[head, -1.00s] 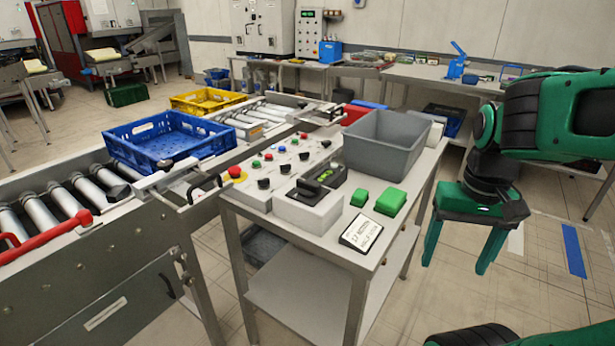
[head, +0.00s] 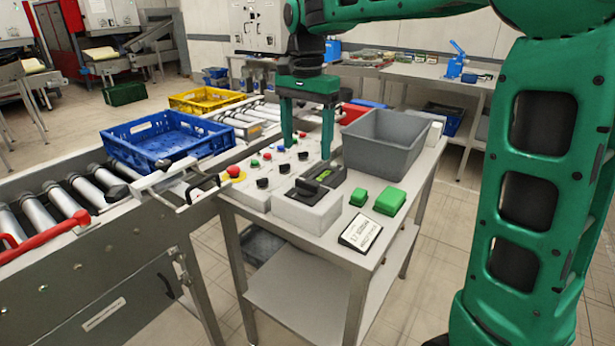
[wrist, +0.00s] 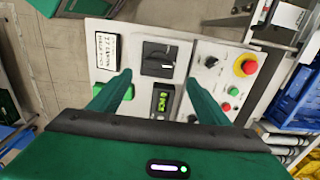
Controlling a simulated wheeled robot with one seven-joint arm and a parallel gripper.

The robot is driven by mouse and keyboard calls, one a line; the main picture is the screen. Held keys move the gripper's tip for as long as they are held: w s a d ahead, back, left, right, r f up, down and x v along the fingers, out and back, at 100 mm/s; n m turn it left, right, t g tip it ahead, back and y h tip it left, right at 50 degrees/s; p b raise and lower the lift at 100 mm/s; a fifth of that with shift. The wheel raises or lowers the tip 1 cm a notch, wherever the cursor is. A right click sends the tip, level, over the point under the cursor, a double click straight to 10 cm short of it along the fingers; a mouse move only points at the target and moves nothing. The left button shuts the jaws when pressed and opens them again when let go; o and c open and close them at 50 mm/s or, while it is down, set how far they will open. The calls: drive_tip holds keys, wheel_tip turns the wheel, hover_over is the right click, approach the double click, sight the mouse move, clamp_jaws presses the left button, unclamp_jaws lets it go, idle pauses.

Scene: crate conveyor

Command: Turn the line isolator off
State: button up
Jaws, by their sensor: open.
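The line isolator (head: 308,205) is a pale box on the near part of the bench, with a black rotary handle on its top. In the wrist view the isolator's black switch (wrist: 158,58) lies just beyond my fingertips, roughly midway between them. My gripper (head: 307,150) points down with its fingers apart and empty, above the panel behind the isolator. It also shows in the wrist view (wrist: 160,80), touching nothing that I can make out. A black unit with a lit green window (wrist: 163,100) sits between the fingers in that view.
A control panel with an emergency stop (head: 235,173) and several knobs is left of the isolator. A grey bin (head: 385,145) stands to the right. Green blocks (head: 390,201) and a label plate (head: 360,232) are near the front. A blue crate (head: 165,140) sits on the conveyor.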

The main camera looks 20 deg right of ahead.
sight(307, 180)
wheel_tip(307, 180, down, 9)
drive_tip(key=shift+d+f, duration=0.1)
drive_tip(key=shift+f, duration=0.1)
idle(0.3)
